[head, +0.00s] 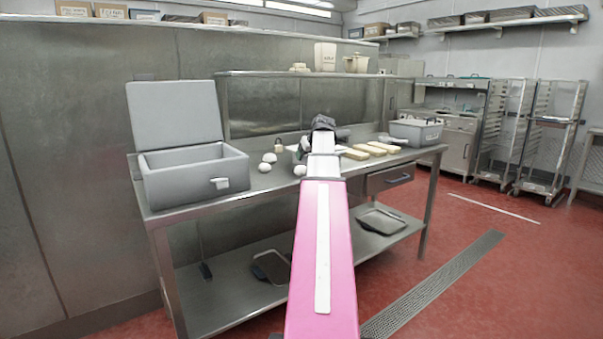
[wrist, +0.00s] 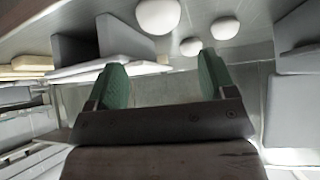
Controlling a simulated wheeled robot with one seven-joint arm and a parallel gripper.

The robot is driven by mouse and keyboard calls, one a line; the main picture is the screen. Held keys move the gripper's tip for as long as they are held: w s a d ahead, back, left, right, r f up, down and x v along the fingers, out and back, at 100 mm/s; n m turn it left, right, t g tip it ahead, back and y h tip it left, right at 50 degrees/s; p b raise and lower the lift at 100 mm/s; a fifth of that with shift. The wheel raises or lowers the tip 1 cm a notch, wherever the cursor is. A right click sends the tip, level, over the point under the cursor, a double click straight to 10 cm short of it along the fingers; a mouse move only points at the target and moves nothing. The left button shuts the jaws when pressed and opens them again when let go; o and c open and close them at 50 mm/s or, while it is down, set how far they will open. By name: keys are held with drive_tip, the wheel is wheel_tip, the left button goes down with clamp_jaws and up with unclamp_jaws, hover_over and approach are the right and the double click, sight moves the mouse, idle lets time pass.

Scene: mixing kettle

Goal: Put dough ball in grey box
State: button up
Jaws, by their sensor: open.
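Three white dough balls lie on the steel table: one at the back (head: 270,158), one at the left (head: 264,167) and one at the front (head: 300,170). In the wrist view they show at the top (wrist: 158,15), upper right (wrist: 225,28) and middle (wrist: 190,46). The grey box (head: 185,185) stands at the table's left end, its lid raised. My gripper (wrist: 162,80) is open, its green fingers apart with nothing held between them. In the head view my arm largely hides it, near and to the right of the dough balls.
Pale slabs (head: 368,149) lie on the steel table (head: 240,196) right of my arm. A second grey container (head: 416,131) stands at the right end. A raised shelf (head: 260,73) runs behind. The lower shelf holds a tray (head: 381,221).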

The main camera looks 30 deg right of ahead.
sight(302, 166)
drive_tip(key=x, duration=1)
drive_tip(key=shift+w+d+f, duration=0.1)
drive_tip(key=shift+w+f, duration=0.1)
drive_tip(key=shift+w, duration=0.1)
drive_tip(key=shift+c, duration=0.2)
drive_tip(key=c, duration=0.7)
drive_tip(key=shift+r, duration=0.15)
